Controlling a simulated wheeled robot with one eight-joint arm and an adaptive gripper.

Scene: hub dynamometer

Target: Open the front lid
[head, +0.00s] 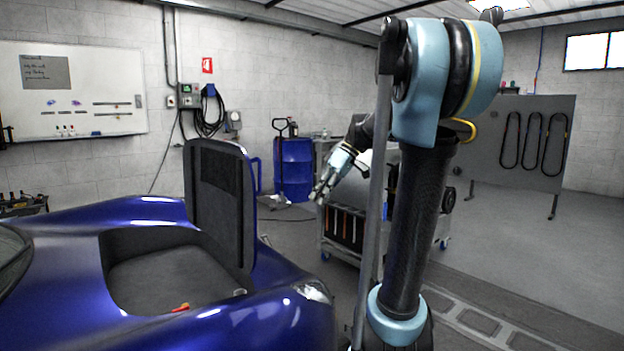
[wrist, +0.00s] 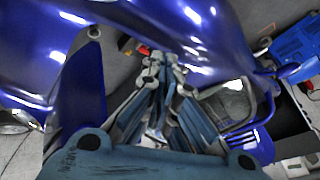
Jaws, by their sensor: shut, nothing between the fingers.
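The front lid (head: 246,205) of the blue car (head: 70,230) stands upright in the head view, its dark lined inner side showing. It rises at the far right edge of the open front compartment (head: 150,278). My gripper (head: 319,195) is to the right of the lid, apart from it in the picture, pointing down and left. In the wrist view my gripper (wrist: 163,62) has its fingers drawn together with nothing between them. Blue bodywork lies beyond the fingertips there; I cannot tell which panels belong to the lid.
A small red-orange item (head: 181,308) lies at the compartment's near edge. A tool cart (head: 342,228) and a blue drum (head: 294,165) stand behind my arm. A whiteboard (head: 70,90) hangs on the left wall. The floor at the right (head: 540,265) is clear.

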